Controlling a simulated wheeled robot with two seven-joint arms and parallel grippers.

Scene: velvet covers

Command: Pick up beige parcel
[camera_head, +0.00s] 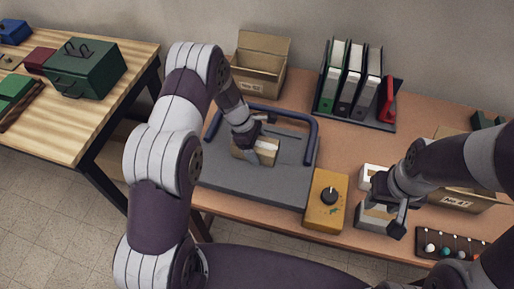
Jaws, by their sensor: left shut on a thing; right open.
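The beige parcel (266,152) is a small box with a pale label, on or just above the grey platform (250,185) with a blue rail. I cannot tell whether it touches the platform. My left gripper (250,143) comes down over the parcel and is shut on it, hiding part of its left side and top. My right gripper (388,207) is open on the right side of the table, over a grey and white object (371,219). The arm hides part of that object.
A yellow box with a black knob (325,208) stands right of the platform. An open cardboard box (259,69) and a rack of binders (352,90) stand behind. Another carton (458,201) and a tray of coloured balls (452,246) are at right. A green toolbox (88,72) sits on the left table.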

